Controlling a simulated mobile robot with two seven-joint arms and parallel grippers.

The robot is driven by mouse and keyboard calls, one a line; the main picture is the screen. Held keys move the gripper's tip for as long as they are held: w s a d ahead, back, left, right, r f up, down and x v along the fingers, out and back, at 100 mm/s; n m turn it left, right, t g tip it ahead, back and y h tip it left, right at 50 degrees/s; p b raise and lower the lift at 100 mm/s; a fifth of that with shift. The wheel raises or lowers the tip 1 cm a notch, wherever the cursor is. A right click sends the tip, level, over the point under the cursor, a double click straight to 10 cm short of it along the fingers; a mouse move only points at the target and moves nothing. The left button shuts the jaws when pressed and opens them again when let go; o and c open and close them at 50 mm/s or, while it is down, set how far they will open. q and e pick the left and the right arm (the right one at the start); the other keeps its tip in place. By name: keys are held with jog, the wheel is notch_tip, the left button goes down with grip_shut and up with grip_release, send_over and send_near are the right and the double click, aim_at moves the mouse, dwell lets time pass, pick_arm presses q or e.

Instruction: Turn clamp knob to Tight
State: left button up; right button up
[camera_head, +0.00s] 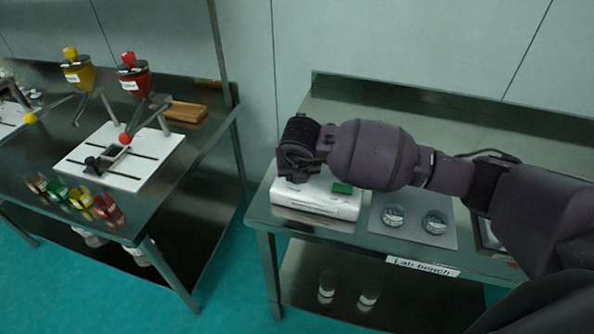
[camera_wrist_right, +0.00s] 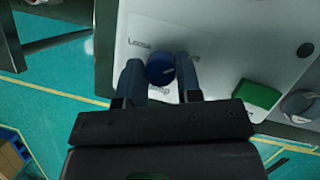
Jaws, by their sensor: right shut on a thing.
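The clamp knob (camera_wrist_right: 161,68) is a blue round knob on a white panel, seen in the right wrist view. The panel (camera_wrist_right: 233,41) has printed lettering around the knob, partly hidden; one word looks like "Loose". My right gripper (camera_wrist_right: 161,75) has one finger on each side of the knob and is shut on it. In the head view the white device (camera_head: 318,203) sits on the lab bench under my right gripper (camera_head: 296,177), which hides the knob. My left gripper is not in view.
A green block (camera_wrist_right: 257,95) sits on the device's edge, right of the knob in the wrist view. Two round glass dishes (camera_head: 393,215) lie on a grey mat to its right. A second table (camera_head: 190,150) with red and yellow funnels stands at the left, across a floor gap.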

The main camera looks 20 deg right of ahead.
jog(key=shift+m+h, duration=0.3)
jog(key=shift+m, duration=0.6)
jog(key=o, duration=0.9)
jog(key=v, duration=1.1)
jog(key=shift+w, duration=0.15)
